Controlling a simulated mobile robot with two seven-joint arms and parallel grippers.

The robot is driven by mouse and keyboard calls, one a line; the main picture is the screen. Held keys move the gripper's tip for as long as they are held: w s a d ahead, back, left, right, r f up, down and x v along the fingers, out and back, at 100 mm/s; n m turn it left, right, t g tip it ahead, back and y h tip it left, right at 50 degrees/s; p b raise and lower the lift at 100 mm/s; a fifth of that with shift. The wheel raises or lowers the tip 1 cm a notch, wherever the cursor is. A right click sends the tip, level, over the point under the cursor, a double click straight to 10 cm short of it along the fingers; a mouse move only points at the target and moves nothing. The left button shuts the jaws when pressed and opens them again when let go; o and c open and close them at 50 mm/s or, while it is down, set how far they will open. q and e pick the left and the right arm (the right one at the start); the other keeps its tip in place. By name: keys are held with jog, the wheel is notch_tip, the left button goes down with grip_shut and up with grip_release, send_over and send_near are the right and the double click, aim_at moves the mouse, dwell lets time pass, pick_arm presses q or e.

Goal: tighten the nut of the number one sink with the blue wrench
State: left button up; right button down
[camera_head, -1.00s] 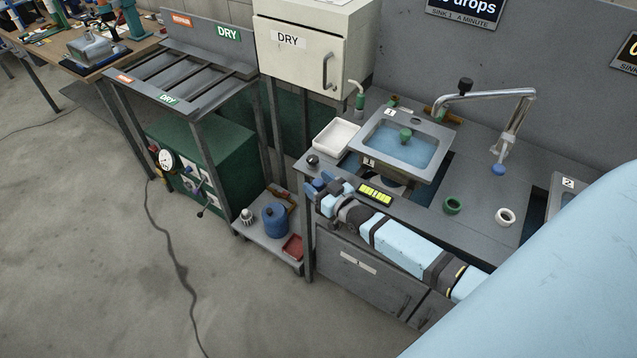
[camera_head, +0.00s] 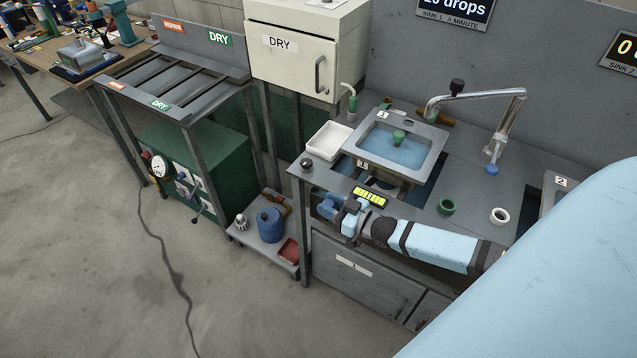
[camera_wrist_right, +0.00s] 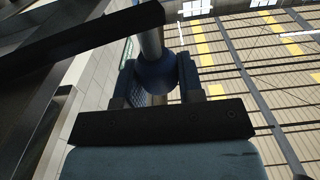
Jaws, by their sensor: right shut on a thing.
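Sink number one (camera_head: 437,140) is a grey basin of blue water with a green piece in its middle, set in the counter. Its nut is not discernible; the space under the basin is mostly hidden. My right gripper (camera_head: 328,208) is low at the counter's front left edge, in front of and below the sink. In the right wrist view its blue-padded fingers (camera_wrist_right: 157,85) are shut on a dark blue rounded part, apparently the blue wrench (camera_wrist_right: 155,72). A grey shaft extends from it towards a dark beam. My left gripper is not in view.
A white tray (camera_head: 328,141) lies left of the sink. A low shelf (camera_head: 262,246) holds a blue container.

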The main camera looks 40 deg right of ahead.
jog(key=shift+s+d+n+g+y, duration=0.15)
jog(key=shift+s+n+g+y, duration=0.15)
jog(key=shift+s, duration=0.3)
jog(key=shift+s+d+n+g+y, duration=0.1)
jog(key=shift+s+n+y, duration=0.1)
jog(key=shift+s+y, duration=0.3)
jog(key=shift+s, duration=0.1)
jog(key=c, duration=0.7)
grip_release()
jog(key=shift+c, duration=0.2)
jog(key=shift+s, duration=0.1)
jog(key=b+v, duration=0.1)
jog(key=v, duration=1.2)
jog(key=shift+s+b, duration=0.3)
jog(key=shift+s, duration=0.05)
jog(key=shift+d, duration=0.1)
